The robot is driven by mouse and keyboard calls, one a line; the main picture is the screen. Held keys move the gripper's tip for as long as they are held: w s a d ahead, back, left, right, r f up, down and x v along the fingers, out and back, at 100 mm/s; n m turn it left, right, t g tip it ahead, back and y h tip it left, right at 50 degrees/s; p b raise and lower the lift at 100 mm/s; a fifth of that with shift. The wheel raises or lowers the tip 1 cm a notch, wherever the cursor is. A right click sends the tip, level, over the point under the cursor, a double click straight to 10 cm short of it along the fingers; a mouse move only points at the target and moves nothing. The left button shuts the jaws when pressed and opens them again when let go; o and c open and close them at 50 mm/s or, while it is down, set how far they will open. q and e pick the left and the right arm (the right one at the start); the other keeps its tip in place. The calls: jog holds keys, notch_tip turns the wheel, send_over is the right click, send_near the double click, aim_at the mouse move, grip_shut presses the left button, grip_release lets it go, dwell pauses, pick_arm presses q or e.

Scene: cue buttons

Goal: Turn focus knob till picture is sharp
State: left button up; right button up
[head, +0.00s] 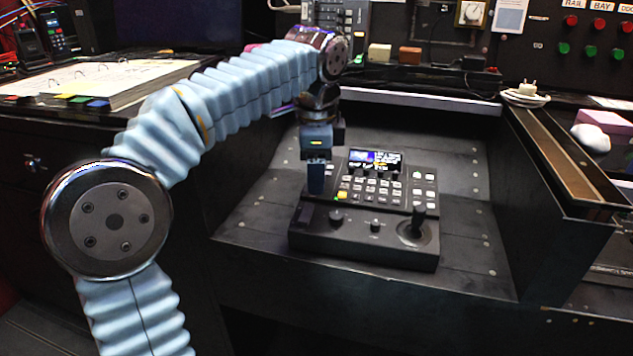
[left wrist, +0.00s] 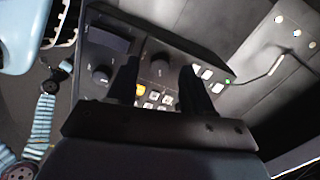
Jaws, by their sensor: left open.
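A dark control console (head: 365,250) sits on the sloped desk recess, with a small lit screen (head: 375,162), rows of buttons and a joystick (head: 417,225) at its right. A black knob (head: 336,217) and a smaller knob (head: 375,224) stand on its front panel. I cannot tell which is the focus knob, or whether the picture is sharp. My left gripper (head: 317,188) points down above the console's left part. In the left wrist view its two fingers (left wrist: 158,88) are apart and empty, with one knob (left wrist: 102,74) and another knob (left wrist: 159,66) beyond them. My right gripper is out of view.
An open binder (head: 95,75) lies on the left desk. A raised side wall (head: 560,170) borders the recess on the right. A white plug with cable (head: 526,92) lies at its back corner. The sloped surface right of the console is clear.

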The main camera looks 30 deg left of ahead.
pick_arm(q)
jog(key=shift+f, duration=0.55)
grip_shut()
